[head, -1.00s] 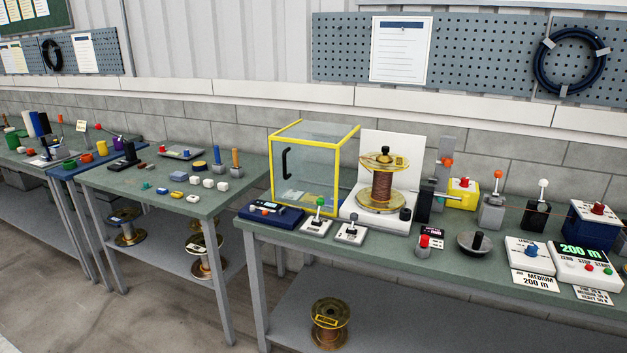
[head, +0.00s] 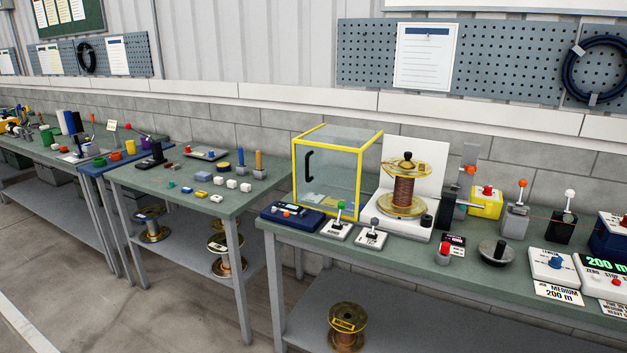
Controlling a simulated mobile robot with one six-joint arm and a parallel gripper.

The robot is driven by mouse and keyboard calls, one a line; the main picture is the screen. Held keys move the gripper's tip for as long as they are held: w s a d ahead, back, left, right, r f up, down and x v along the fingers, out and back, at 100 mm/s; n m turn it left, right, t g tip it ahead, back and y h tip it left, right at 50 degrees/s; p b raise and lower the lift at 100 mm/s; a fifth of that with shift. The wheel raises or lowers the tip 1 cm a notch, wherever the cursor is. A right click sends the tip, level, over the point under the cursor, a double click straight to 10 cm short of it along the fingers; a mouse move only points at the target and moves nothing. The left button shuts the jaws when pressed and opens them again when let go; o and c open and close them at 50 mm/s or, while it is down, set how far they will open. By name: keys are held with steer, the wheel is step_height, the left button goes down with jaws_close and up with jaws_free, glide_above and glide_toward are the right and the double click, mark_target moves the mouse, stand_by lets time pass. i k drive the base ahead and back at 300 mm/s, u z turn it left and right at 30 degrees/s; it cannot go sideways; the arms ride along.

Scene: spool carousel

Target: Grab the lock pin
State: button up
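My gripper is not in view. No part is clearly labelled as the lock pin, and I cannot tell which piece it is. A copper-wound spool (head: 404,190) stands upright in front of a white panel (head: 432,155) on the near bench. A small red-topped knob (head: 443,249) and a dark round piece with an upright post (head: 493,252) sit in front and to the right of it. A dark block with an orange knob (head: 460,190) stands just right of the spool. Upright blue and orange-brown pegs (head: 259,161) stand in grey blocks on the middle bench.
A clear box with a yellow frame (head: 338,172) stands left of the spool. A yellow box with a red button (head: 486,202) and a length display (head: 602,272) are at right. Open floor (head: 80,290) lies at lower left.

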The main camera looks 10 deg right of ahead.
mark_target(445, 246)
steer(key=i, duration=0.9)
steer(key=z, duration=0.05)
